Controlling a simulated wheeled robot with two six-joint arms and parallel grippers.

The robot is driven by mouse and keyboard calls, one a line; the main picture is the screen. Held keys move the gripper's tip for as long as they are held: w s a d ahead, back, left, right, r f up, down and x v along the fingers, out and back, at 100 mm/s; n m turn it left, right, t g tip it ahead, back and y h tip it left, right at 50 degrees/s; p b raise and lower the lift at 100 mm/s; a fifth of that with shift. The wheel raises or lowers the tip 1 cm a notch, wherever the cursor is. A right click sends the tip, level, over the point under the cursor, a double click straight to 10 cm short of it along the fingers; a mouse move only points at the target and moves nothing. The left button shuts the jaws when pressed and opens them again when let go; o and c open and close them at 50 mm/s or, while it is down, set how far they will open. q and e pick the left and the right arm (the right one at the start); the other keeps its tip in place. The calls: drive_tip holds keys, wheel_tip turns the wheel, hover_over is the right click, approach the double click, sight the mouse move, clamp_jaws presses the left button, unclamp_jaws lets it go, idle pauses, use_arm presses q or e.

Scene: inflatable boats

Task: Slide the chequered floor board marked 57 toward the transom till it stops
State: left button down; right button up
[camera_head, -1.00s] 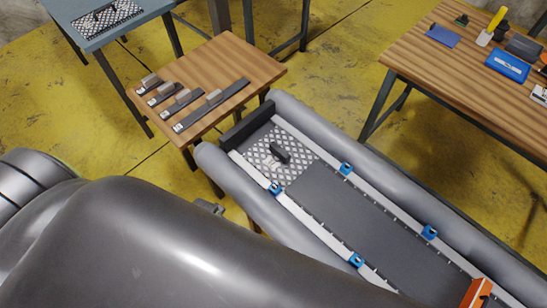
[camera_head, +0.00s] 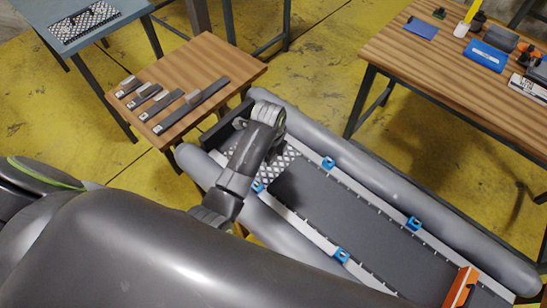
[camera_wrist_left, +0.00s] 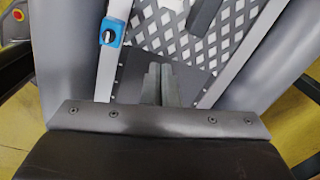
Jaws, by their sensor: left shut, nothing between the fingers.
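The chequered floor board (camera_head: 276,167) lies between the boat's side rails near the dark transom (camera_head: 214,132). My left arm hides much of it in the head view. The wrist view shows its pale lattice top (camera_wrist_left: 172,32) and a dark raised block (camera_wrist_left: 204,14) on it. No 57 is readable. My left gripper (camera_wrist_left: 160,84) is shut and empty, its fingers over the dark floor panel (camera_wrist_left: 132,74) just beside the chequered board's edge. Whether they touch the panel or board is unclear. Any gap at the transom is hidden. My right gripper is out of view.
Blue clamps (camera_head: 329,163) sit along the rails between grey tubes (camera_head: 385,180). An orange part (camera_head: 459,287) stands at lower right. A wooden table (camera_head: 205,70) holds several dark strips. Another chequered board (camera_head: 85,22) lies on a blue table.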

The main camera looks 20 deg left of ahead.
sight(282, 170)
use_arm(q)
drive_tip(key=w+d+r+m, duration=0.1)
drive_tip(key=w+d+m, duration=0.2)
wheel_tip(282, 170, down, 10)
drive_tip(key=shift+a+r+b, duration=0.1)
drive_tip(key=shift+r+b, duration=0.1)
drive_tip(key=shift+b, duration=0.35)
drive_tip(key=shift+w+a+r+p, duration=0.1)
drive_tip(key=shift+w+a+p, duration=0.1)
drive_tip(key=shift+a, duration=0.45)
drive_tip(key=shift+w+a+r+p, duration=0.1)
drive_tip(key=shift+w+a+p, duration=0.1)
drive_tip(key=shift+a, duration=0.4)
drive_tip(key=shift+w+a, duration=0.3)
drive_tip(key=shift+a, duration=0.35)
